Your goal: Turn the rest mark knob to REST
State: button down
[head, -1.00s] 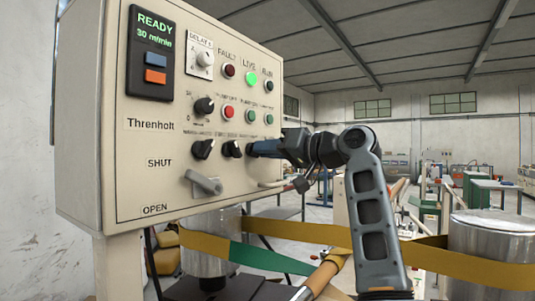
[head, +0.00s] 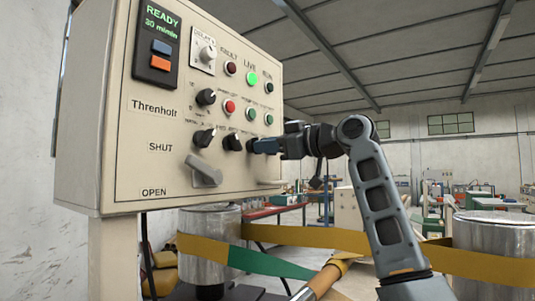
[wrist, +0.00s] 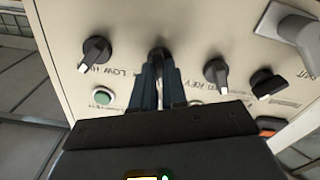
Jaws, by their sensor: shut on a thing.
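The light grey control panel (head: 125,180) carries a lower row of black selector knobs. My gripper (head: 259,146) is at the third knob from the left in that row. In the wrist view its two dark fingers (wrist: 158,65) are shut on that black knob (wrist: 157,50), one on each side. The fingers hide most of it, so its pointer cannot be read. Printed words beside it are partly covered, and I cannot read REST on them. Neighbouring black knobs (wrist: 95,51) and (wrist: 216,72) stand free on either side.
A grey lever (head: 204,172) sticks out between SHUT and OPEN. Lit green LIVE lamp (head: 252,78) and red button (head: 229,107) are above. A metal roller (head: 209,245) and yellow-green band (head: 290,237) run below the panel. Open hall lies to the right.

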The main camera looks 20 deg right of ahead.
jog(key=shift+n+b, duration=0.5)
jog(key=shift+n, duration=0.7)
jog(key=c, duration=1.2)
grip_release()
jog(key=shift+o, duration=0.2)
jog(key=b+v, duration=0.1)
jog(key=v, duration=0.6)
jog(key=shift+s+d, duration=0.2)
jog(key=shift+s, duration=0.1)
